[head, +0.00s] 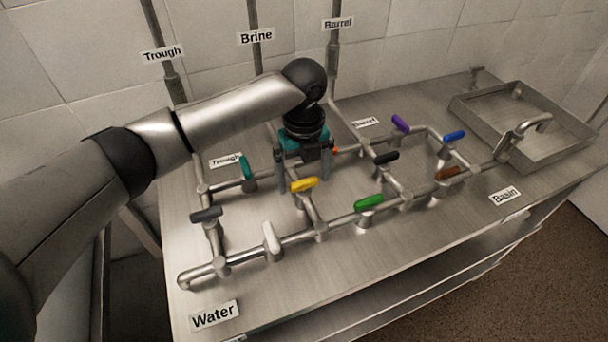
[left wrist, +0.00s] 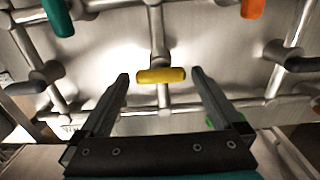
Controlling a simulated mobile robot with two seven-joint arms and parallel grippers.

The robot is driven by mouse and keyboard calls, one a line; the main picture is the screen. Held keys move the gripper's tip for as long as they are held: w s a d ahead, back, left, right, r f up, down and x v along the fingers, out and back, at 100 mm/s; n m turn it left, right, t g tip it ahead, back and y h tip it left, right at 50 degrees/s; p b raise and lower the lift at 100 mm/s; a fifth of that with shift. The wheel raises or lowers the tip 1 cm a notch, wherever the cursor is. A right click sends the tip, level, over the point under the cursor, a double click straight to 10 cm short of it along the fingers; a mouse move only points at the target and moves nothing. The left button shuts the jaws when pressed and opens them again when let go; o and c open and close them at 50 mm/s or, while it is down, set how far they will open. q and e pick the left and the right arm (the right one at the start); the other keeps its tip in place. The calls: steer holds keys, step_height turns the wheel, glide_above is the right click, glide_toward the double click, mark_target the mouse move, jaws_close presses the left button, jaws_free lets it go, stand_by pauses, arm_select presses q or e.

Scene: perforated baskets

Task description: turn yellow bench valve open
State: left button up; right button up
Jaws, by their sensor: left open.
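The yellow valve handle (head: 304,185) sits on a short pipe that joins the front and rear pipe runs on the steel bench. It lies crosswise to that pipe. In the left wrist view the yellow handle (left wrist: 161,75) shows between and beyond the fingertips. My left gripper (head: 305,184) points down just behind the yellow handle, and its fingers are apart and empty. The left wrist view shows the same open gripper (left wrist: 160,75) with a finger on each side of the handle, not touching it. My right gripper is not in view.
Other handles stand close by: teal (head: 246,167), white (head: 271,241), green (head: 369,203), dark grey (head: 206,214), black (head: 385,158), purple (head: 400,124), blue (head: 454,136) and brown (head: 447,173). An orange one (left wrist: 252,8) shows in the wrist view. A basin (head: 470,125) is at the right.

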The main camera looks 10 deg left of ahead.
arm_select(q)
steer(key=shift+c, duration=0.2)
steer(key=c, duration=1.2)
steer(key=shift+r+n+p, duration=0.15)
steer(key=shift+n+p, duration=0.15)
steer(key=shift+p, duration=0.45)
steer(key=n+p, duration=0.7)
steer(key=p, duration=0.3)
steer(key=shift+r, duration=0.1)
steer(key=n+p, duration=0.3)
steer(key=n, duration=0.2)
steer(key=shift+p, duration=0.3)
steer(key=n+p, duration=0.1)
steer(key=n, duration=0.2)
steer(key=shift+p, duration=0.4)
steer(key=shift+f+n+p, duration=0.2)
steer(key=shift+n+p, duration=0.3)
steer(key=shift+n, duration=0.7)
